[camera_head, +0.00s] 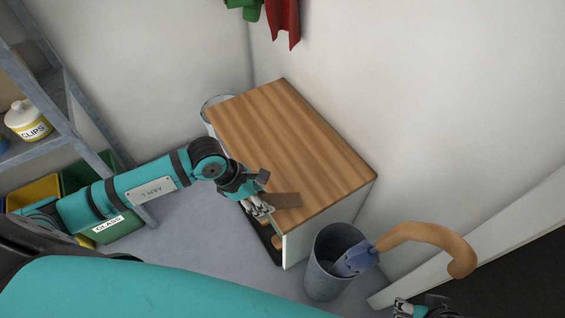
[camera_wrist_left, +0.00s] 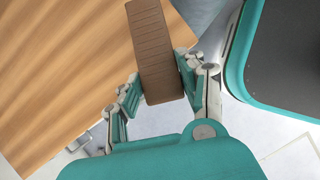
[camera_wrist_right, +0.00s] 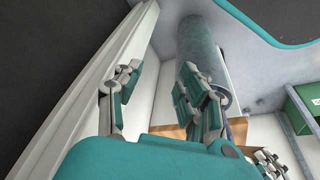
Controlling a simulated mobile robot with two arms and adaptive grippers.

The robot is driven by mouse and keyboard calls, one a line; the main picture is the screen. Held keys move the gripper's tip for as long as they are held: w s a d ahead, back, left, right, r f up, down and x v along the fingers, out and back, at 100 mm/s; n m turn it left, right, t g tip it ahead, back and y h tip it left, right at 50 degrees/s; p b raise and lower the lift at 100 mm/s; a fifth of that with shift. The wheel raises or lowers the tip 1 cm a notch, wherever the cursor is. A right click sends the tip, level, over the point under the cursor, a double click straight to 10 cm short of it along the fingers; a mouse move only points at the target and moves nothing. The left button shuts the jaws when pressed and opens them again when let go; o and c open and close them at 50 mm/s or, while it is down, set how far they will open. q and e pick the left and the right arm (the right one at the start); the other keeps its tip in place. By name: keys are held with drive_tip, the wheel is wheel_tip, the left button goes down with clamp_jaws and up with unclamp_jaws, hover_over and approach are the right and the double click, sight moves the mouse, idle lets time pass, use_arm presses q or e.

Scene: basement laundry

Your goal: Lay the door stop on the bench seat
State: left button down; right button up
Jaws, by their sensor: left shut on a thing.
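The brown ribbed door stop (camera_head: 285,200) is in my left gripper (camera_head: 264,204), over the front edge of the wooden bench seat (camera_head: 290,140). In the left wrist view the door stop (camera_wrist_left: 158,45) stands between the two fingers of my left gripper (camera_wrist_left: 160,80), which are shut on it. Its far end reaches over the striped seat (camera_wrist_left: 70,70); I cannot tell whether it touches the wood. My right gripper (camera_wrist_right: 160,78) is open and empty in the right wrist view. Only part of it shows at the bottom of the head view (camera_head: 422,307).
A shelf (camera_head: 60,120) with a clips jar (camera_head: 28,120) and bins (camera_head: 115,225) are at left. The seat top is otherwise clear.

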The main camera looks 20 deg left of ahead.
use_arm(q)
drive_tip(key=w, duration=0.5)
drive_tip(key=shift+f+b, duration=0.25)
drive_tip(key=shift+b, duration=0.1)
hover_over(283, 179)
drive_tip(key=s+a, duration=0.1)
drive_tip(key=s, duration=0.1)
drive_tip(key=shift+a+f+b, duration=0.15)
drive_tip(key=shift+f+b, duration=0.2)
drive_tip(key=shift+w+a, duration=0.1)
drive_tip(key=shift+w, duration=0.4)
wheel_tip(283, 179, down, 3)
drive_tip(key=shift+f+b, duration=0.15)
drive_tip(key=shift+b, duration=0.5)
use_arm(e)
drive_tip(key=w+a+r+t, duration=0.1)
drive_tip(key=w+r+t, duration=0.1)
drive_tip(key=w, duration=0.3)
drive_tip(key=w+a+r+t+y, duration=0.1)
drive_tip(key=w+a+t, duration=0.1)
drive_tip(key=w+t, duration=0.2)
drive_tip(key=shift+w+a+r+y, duration=0.3)
drive_tip(key=shift+w+r, duration=0.1)
drive_tip(key=shift+w, duration=0.45)
